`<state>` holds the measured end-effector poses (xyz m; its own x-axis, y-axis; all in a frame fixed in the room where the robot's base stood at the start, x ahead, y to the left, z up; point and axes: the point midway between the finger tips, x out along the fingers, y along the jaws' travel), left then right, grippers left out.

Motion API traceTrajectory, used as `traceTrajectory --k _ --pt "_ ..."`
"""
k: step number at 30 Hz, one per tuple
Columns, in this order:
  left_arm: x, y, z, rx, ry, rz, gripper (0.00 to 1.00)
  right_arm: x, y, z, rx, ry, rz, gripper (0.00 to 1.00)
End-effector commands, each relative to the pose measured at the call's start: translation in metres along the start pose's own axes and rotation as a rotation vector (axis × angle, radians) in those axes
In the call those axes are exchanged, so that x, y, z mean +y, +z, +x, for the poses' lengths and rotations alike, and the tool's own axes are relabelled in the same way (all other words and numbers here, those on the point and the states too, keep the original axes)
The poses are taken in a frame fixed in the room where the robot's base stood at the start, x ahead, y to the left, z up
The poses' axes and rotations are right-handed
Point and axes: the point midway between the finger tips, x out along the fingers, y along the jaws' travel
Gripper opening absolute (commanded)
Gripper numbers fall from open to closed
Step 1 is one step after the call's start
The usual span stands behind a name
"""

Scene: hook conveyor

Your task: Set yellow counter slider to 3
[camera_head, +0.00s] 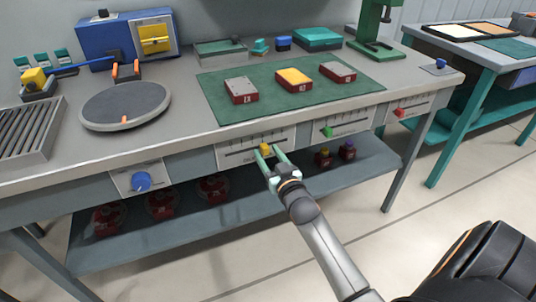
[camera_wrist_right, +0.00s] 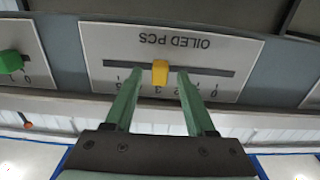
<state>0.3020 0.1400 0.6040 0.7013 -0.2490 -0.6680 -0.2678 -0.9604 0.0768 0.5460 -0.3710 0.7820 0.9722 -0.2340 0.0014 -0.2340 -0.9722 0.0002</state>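The yellow counter slider (camera_head: 265,149) sits on a white panel on the bench's front edge. In the right wrist view the yellow knob (camera_wrist_right: 160,73) is in a dark slot on the "OILED PCS" panel (camera_wrist_right: 105,47), which appears upside down. The knob stands over a numeral that looks like 3, with smaller numbers to its right down to 0. My right gripper (camera_head: 266,152) is at the panel, open, with one green finger on each side of the knob. In the wrist view the fingertips (camera_wrist_right: 160,74) show a gap on both sides of it. My left gripper is out of view.
A green slider (camera_head: 328,132) and a red slider (camera_head: 400,112) sit on panels to the right. A blue dial (camera_head: 141,181) is to the left. Above, a green mat (camera_head: 262,110) holds three blocks. A lower shelf (camera_head: 150,240) runs beneath the panels.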

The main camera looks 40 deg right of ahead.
Motion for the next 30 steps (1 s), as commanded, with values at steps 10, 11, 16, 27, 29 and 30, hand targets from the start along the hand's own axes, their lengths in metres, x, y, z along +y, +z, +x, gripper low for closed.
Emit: traceTrajectory --k 10,11,16,27,29,30 --pt "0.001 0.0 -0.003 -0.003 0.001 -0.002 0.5 0.0 0.001 -0.009 -0.003 0.0 0.001 0.55" --pt "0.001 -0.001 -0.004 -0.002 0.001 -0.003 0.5 0.0 0.001 -0.012 -0.003 0.0 0.001 0.55" --pt "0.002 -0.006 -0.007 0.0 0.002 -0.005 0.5 0.0 0.001 -0.042 -0.005 0.0 0.0 0.55" --pt "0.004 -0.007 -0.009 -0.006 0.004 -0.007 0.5 0.0 0.0 -0.108 -0.004 0.001 0.001 0.55" --pt "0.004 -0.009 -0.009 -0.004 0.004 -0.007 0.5 0.0 0.001 -0.115 -0.003 0.0 0.001 0.55" --pt "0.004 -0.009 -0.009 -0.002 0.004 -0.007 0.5 0.0 0.0 -0.118 -0.002 0.0 0.001 0.55"
